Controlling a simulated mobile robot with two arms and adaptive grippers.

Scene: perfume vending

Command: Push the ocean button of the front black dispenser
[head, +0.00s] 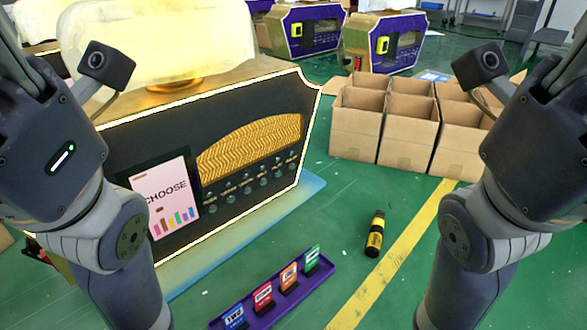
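The front black dispenser (250,118) stands at the left centre, with a glowing edge and a large pale, yellowish bottle shape (150,35) on top. Its front has a wavy gold panel (250,147) with a row of several small round buttons (248,190) below it. The labels by the buttons are too small to read, so I cannot tell which one is ocean. A screen (163,200) reading "CHOOSE" with coloured bars is at the left of the front. My arms show at the left and right edges, apart from the buttons; neither gripper's fingers are visible.
A purple tray (262,322) with several coloured cards lies at the front. A black and yellow tube (375,234) lies on the green floor by a yellow line (395,252). Open cardboard boxes (405,150) stand at right. Purple dispensers (385,45) stand behind.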

